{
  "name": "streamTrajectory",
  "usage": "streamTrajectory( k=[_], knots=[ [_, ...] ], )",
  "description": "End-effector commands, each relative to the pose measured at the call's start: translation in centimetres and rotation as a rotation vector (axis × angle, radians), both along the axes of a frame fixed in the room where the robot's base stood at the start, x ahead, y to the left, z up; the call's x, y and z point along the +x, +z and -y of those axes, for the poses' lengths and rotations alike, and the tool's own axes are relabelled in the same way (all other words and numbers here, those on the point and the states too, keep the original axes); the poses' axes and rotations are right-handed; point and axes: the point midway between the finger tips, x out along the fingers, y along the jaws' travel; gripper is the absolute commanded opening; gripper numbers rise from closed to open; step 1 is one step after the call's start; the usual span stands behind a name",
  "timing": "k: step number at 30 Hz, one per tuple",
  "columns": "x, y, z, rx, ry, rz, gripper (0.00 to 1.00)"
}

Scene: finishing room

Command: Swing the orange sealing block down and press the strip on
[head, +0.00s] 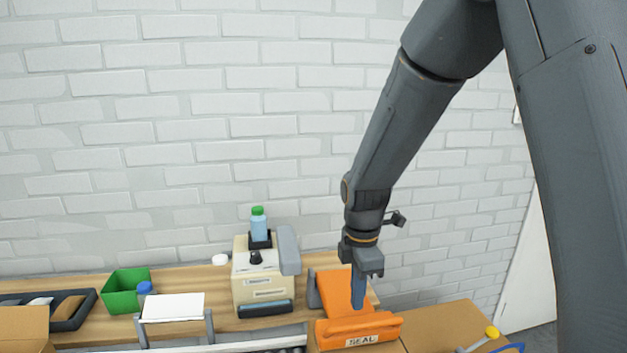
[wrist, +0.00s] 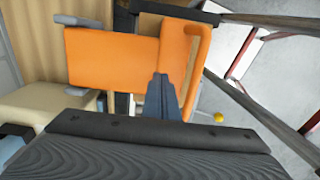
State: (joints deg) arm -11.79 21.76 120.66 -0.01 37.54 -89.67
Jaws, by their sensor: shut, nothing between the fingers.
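The orange sealing block (head: 338,296) is at the right end of the bench, a broad plate with a thicker front bar marked SEAL. In the head view its front bar overlaps the edge of a brown carton (head: 440,325); I cannot tell whether it touches. The block also shows in the wrist view (wrist: 110,62). My gripper (head: 358,303) is shut and empty, fingers pointing down over the plate just behind the bar. In the wrist view the fingertips (wrist: 160,80) overlap the plate's edge near the bar; contact is unclear. I cannot make out the strip.
A cream machine (head: 262,275) with a green-capped bottle (head: 259,225) stands left of the block. A green bin (head: 125,290), blue-lidded jar (head: 145,289), white-topped stand (head: 172,307) and dark tray (head: 70,312) are further left. A yellow knob (head: 492,332) is at lower right.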

Motion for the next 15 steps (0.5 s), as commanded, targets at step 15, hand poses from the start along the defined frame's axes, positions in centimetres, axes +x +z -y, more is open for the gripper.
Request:
streamTrajectory(
  k=[15],
  knots=[
    [0.0,3.5,0.0,0.0,0.0,0.0,0.0]
  ],
)
